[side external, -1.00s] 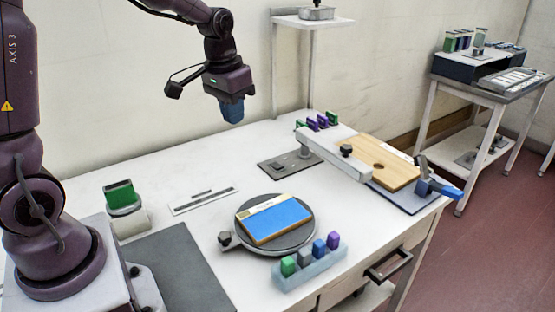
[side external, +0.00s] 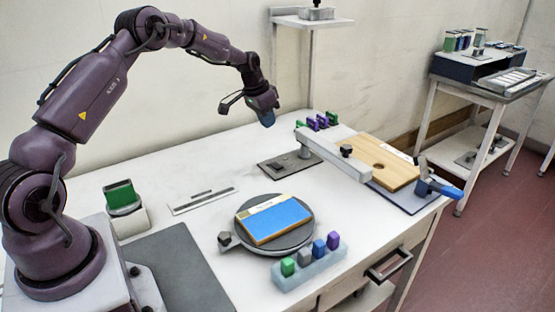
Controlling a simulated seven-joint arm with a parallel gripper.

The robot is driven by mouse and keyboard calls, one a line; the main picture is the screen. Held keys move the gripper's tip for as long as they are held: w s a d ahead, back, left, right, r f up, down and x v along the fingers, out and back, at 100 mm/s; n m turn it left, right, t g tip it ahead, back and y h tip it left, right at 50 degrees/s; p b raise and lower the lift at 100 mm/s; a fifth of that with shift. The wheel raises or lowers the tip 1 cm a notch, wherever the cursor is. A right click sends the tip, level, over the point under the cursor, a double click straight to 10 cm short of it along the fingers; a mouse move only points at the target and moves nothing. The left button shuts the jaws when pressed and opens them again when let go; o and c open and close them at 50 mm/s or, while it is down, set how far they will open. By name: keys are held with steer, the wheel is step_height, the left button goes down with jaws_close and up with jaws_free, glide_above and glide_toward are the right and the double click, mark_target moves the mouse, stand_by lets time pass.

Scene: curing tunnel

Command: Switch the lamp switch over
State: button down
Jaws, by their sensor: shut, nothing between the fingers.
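A dark grey plate (side external: 268,165) lies flat on the white bench behind the turntable. It carries a small dark raised part (side external: 304,153), which looks like the lamp switch; its position is too small to tell. No lit lamp can be made out.
A round turntable (side external: 300,235) bears a blue block (side external: 275,222). Coloured pieces sit in a pale rack (side external: 312,268). A shelf post (side external: 274,75) stands behind.

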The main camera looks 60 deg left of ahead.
mark_target(280, 167)
steer(key=x, duration=0.8)
steer(key=s+x, duration=0.1)
steer(key=x, duration=0.3)
steer(key=shift+w+d+f, duration=0.1)
steer(key=shift+w+f, duration=0.05)
steer(key=shift+f, duration=0.85)
steer(key=shift+d+f, duration=0.3)
steer(key=shift+f, duration=0.2)
steer(key=shift+a, duration=0.2)
steer(key=shift+a+r, duration=0.35)
steer(key=shift+a, duration=0.25)
